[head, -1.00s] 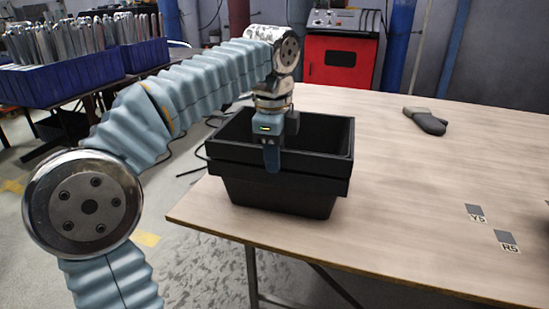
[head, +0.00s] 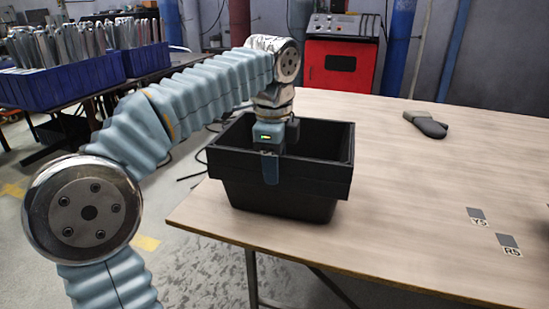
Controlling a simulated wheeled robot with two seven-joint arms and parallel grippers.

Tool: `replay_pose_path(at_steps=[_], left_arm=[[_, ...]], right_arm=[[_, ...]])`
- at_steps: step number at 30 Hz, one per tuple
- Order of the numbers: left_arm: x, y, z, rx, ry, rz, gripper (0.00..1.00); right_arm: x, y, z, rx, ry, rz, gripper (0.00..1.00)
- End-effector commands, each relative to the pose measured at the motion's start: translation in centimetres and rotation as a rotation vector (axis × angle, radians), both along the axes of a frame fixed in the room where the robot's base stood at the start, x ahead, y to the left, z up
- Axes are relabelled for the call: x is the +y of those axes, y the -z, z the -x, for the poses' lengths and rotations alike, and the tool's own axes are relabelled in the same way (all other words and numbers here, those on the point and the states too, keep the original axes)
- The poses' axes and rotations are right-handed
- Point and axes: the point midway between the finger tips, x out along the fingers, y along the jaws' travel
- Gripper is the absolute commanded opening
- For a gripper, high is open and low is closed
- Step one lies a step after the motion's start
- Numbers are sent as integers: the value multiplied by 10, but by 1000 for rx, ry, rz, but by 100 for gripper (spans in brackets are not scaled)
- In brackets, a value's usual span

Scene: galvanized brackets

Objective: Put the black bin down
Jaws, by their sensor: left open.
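The black bin (head: 310,205) stands upright at the left front corner of the wooden table (head: 420,170); it looks empty where I can see inside. My left gripper (head: 281,162) points down over the bin's near rim. One finger is outside, in front of the near wall, and the other is on the inner side, partly hidden. The jaws are open, with the rim between them; I cannot tell if either finger touches it. My right gripper is not in view.
Labels Y5 (head: 477,217) and R5 (head: 508,245) mark the right side. The tabletop right of the bin is clear. Blue bins (head: 60,85) of metal parts stand at left.

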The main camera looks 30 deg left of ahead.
Motion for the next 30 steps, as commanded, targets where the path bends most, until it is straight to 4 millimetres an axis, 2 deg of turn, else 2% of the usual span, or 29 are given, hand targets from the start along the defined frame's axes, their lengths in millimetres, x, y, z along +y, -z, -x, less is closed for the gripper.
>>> replay_pose_path(at_steps=[5,15,18,23,30], left_arm=[[0,-20,0,-4,0,0,45],[-3,-101,8,-7,0,0,45],[-4,-117,9,-5,1,0,45],[-4,-130,11,-5,0,0,45],[-4,-132,12,-3,1,0,45]], right_arm=[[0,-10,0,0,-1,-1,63],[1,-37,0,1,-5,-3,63],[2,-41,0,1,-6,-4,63],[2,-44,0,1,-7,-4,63],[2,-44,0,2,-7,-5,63]])
